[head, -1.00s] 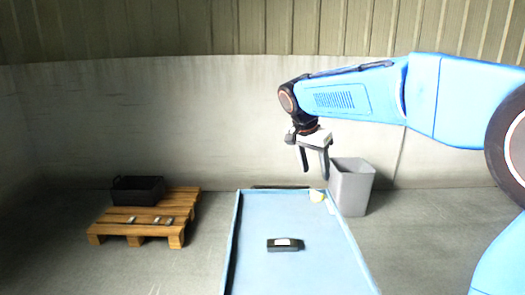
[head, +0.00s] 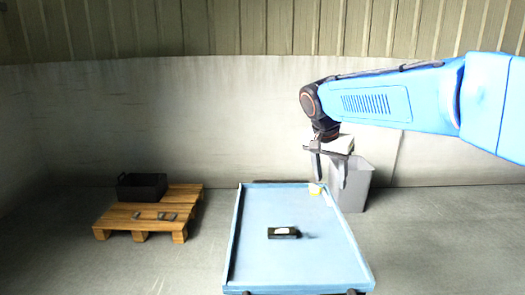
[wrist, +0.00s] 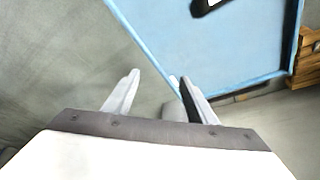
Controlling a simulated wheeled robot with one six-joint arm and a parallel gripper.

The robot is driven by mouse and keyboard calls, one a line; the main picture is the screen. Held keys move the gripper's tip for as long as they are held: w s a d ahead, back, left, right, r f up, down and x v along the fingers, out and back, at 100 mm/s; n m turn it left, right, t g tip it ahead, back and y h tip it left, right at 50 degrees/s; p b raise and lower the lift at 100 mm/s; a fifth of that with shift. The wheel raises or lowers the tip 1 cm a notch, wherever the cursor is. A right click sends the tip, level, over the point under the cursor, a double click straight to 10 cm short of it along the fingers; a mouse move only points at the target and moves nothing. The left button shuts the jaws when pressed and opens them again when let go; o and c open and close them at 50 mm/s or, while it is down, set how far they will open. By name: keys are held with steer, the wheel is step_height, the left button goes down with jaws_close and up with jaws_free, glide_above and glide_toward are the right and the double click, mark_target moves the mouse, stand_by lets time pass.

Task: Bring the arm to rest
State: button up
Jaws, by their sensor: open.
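My gripper (head: 330,168) hangs at the end of my blue arm, in the air over the far right end of the blue table in the head view. Its two fingers point down and stand apart, with nothing between them. In the wrist view the open fingers (wrist: 158,98) show above the floor and an edge of the blue table (wrist: 225,55).
A pallet (head: 150,217) at left bears a black crate (head: 141,187) and several small flat pieces.

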steer(key=s+d+f+n+y, duration=0.1)
steer(key=s+d+f+n, duration=0.1)
steer(key=s, duration=0.8)
steer(key=s+d+f+n+t+y, duration=0.1)
steer(key=s+d+f+n, duration=0.2)
steer(key=s+f, duration=0.4)
steer(key=s+d+f+n, duration=0.2)
steer(key=s+d+f, duration=0.2)
steer(key=s, duration=1)
steer(key=shift+f+n+t+y, duration=0.3)
steer(key=shift+f+n+y, duration=0.1)
steer(key=shift+f, duration=0.3)
steer(key=shift+d, duration=0.1)
